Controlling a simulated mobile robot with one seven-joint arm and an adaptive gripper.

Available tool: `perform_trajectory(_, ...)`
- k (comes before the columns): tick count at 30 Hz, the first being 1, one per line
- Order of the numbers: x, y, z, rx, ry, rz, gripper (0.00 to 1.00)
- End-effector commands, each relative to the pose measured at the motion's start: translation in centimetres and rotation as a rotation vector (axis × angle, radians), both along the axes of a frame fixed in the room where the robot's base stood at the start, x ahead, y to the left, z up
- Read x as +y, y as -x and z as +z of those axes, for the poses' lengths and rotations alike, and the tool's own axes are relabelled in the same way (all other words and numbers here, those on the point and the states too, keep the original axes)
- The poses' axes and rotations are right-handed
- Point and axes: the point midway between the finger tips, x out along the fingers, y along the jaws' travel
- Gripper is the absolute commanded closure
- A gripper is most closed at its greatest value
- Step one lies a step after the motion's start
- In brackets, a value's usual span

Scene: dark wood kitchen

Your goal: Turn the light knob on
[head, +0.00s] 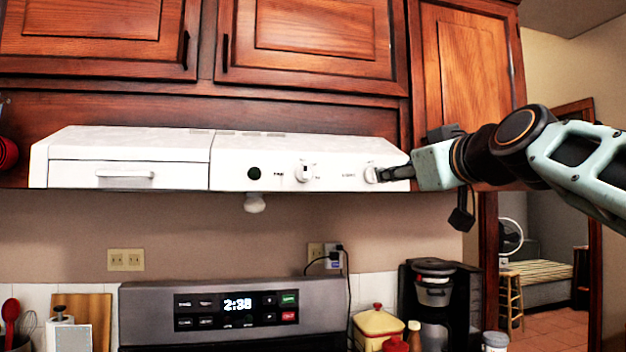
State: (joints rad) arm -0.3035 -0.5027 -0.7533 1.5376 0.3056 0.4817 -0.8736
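The white range hood (130,150) hangs under the dark wood cabinets. Its front has a black round button, a white knob (304,173) in the middle, and a second white knob (371,175) near the right end. A small label stands left of each knob; the text is too small to read for certain. My gripper (384,174) reaches in from the right, with its dark fingertips at the right knob. The fingers overlap in this view, so their opening is hidden, and I cannot tell whether they touch or grip the knob.
Wood cabinets (310,40) are close above the hood. A stove panel (235,308) with a lit clock stands below. A coffee maker (434,295) and a yellow canister (378,325) stand at the lower right. A white bulb (254,204) hangs under the hood.

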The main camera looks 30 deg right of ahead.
Motion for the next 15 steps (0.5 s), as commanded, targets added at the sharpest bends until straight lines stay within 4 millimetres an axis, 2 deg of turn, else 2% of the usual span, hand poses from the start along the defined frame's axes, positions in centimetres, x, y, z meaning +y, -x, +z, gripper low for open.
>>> perform_trajectory(9, -0.8, -4.5, 0.1, 0.003, 0.000, 0.003, 0.59)
perform_trajectory(15, -1.4, -6.8, 0.1, 0.002, 0.001, 0.003, 0.59)
